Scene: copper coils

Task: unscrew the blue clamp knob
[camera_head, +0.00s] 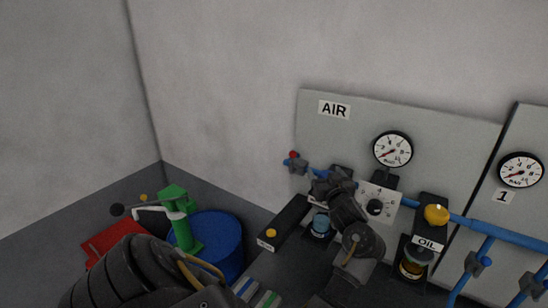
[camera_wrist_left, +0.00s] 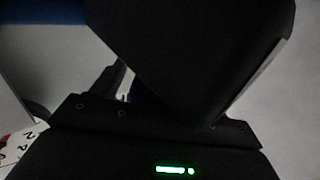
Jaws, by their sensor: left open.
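My left gripper (camera_head: 328,184) is at the AIR panel, in front of the blue pipe (camera_head: 401,201) and left of the dial plate (camera_head: 388,210). It is open; its fingertips are small and dark. In the left wrist view a large dark block (camera_wrist_left: 190,50) fills the middle and hides most of what lies ahead. A corner of a white numbered plate (camera_wrist_left: 18,143) shows at the left.
A gauge (camera_head: 393,149) sits above the dial plate. A yellow-topped OIL unit (camera_head: 436,214) stands to the right. A small red knob (camera_head: 293,155) is at the pipe's left end. A blue drum (camera_head: 218,238) with a green pump (camera_head: 178,205) stands at left.

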